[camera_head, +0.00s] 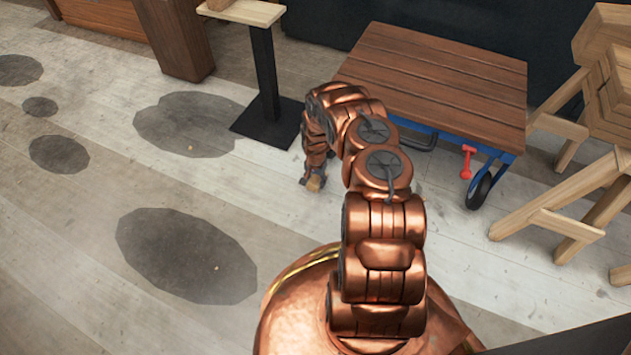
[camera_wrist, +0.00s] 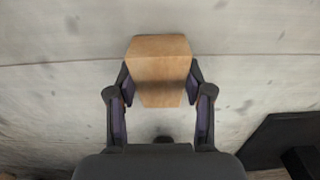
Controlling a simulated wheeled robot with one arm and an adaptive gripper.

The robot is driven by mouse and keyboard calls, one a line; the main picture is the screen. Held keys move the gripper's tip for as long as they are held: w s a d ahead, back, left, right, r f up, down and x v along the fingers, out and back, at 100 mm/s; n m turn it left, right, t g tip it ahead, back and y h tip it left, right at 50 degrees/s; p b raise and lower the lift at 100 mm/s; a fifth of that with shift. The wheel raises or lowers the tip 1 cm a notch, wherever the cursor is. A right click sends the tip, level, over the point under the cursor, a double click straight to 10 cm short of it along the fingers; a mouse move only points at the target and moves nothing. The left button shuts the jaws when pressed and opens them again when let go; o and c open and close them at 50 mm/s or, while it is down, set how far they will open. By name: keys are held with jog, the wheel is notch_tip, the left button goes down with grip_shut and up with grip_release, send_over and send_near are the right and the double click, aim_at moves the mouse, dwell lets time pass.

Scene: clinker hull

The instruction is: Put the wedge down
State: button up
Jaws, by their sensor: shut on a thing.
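The wedge (camera_wrist: 160,70) is a tan wooden block in the wrist view, held between the two dark fingers of my gripper (camera_wrist: 160,92). The fingers press on its left and right sides. Pale floor planks show below it; I cannot tell how far above the floor it is. In the head view my gripper (camera_head: 313,181) points down near the floor, left of the wooden cart, and a small tan bit of the wedge (camera_head: 315,183) shows at its tip. The rest of the wedge is hidden there by the gripper.
A wooden-topped cart (camera_head: 440,75) with a blue frame and black wheel stands to the right, a red tool (camera_head: 467,162) at its side. A black-based post stand (camera_head: 268,118) is behind my gripper. Wooden trestles (camera_head: 575,215) stand far right. The plank floor (camera_head: 100,210) at left is open, with dark patches.

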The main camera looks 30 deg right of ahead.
jog(key=shift+f, duration=0.1)
jog(key=o, duration=1.3)
jog(key=shift+c, duration=0.2)
notch_tip(320, 180, up, 12)
jog(key=r+p, duration=0.1)
jog(key=p, duration=0.4)
notch_tip(320, 180, up, 21)
jog(key=n+g, duration=0.1)
jog(key=n, duration=0.3)
send_over(315, 180)
jog(key=s+a, duration=0.5)
jog(key=a, duration=0.2)
jog(key=s+a+r+n+g, duration=0.1)
jog(key=s+a+r+n, duration=0.1)
jog(key=s+a+r, duration=0.55)
jog(key=s+a+r+n+g, duration=0.15)
jog(key=s+a+r, duration=0.35)
jog(key=s+r, duration=0.6)
jog(key=s+a+r+n, duration=0.2)
jog(key=s, duration=0.6)
jog(key=s+a+r+n, duration=0.2)
jog(key=s, duration=0.5)
jog(key=shift+s+a+r, duration=0.3)
jog(key=shift+s+a, duration=0.05)
jog(key=shift+s, duration=0.05)
jog(key=shift+n, duration=0.25)
